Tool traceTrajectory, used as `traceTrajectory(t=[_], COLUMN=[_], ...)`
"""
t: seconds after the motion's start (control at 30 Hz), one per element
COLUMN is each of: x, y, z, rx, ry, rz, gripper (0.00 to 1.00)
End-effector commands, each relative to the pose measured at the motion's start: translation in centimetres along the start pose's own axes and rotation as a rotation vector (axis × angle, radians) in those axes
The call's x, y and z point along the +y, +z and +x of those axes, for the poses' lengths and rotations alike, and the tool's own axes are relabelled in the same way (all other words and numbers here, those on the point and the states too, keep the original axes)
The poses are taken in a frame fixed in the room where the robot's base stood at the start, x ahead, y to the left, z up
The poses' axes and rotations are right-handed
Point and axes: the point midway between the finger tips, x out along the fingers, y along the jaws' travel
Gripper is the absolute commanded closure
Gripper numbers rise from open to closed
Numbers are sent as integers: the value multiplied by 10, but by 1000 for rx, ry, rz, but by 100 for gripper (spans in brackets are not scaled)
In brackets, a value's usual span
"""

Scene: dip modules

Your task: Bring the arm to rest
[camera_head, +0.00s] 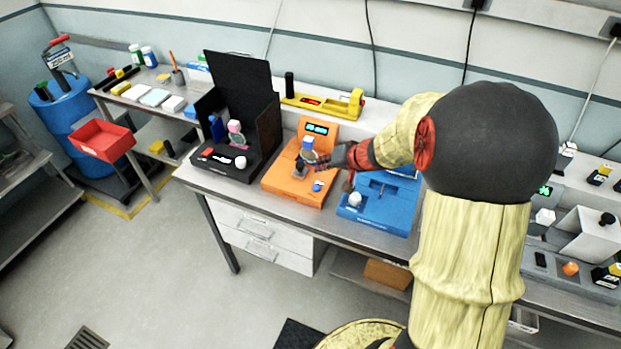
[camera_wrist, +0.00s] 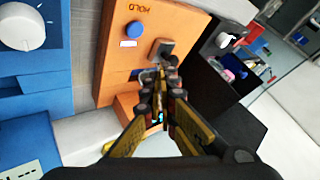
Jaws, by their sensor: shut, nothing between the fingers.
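My arm reaches across the right half of the head view, in a yellowish sleeve with a black rounded joint. My gripper (camera_head: 318,162) is at its end, over the orange module (camera_head: 284,184) on the bench. In the wrist view my gripper (camera_wrist: 158,72) has its fingers together and holds nothing. Beyond the fingertips is the orange module's face (camera_wrist: 178,22), with a blue round button (camera_wrist: 133,29) and a grey part (camera_wrist: 160,52). I cannot tell whether the fingertips touch the module.
A black open case (camera_head: 240,110) stands left of the orange module, and a blue module (camera_head: 385,205) with a white knob (camera_wrist: 37,29) stands right. A yellow device (camera_head: 325,104) lies behind. A red bin (camera_head: 102,142) is at far left. Open floor (camera_head: 170,285) lies in front.

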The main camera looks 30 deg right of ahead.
Motion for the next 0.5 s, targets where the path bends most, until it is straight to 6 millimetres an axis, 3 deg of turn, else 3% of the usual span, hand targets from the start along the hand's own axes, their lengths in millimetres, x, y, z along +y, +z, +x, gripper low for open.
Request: traceTrajectory(t=[0.37, 0.43, 0.5], x=[-2, -4, -5], y=[2, 11, 35], z=[0, 0, -1], rx=[-6, -38, -104], ry=[-8, -15, -12], rz=[88, 143, 197], gripper=[100, 100, 100])
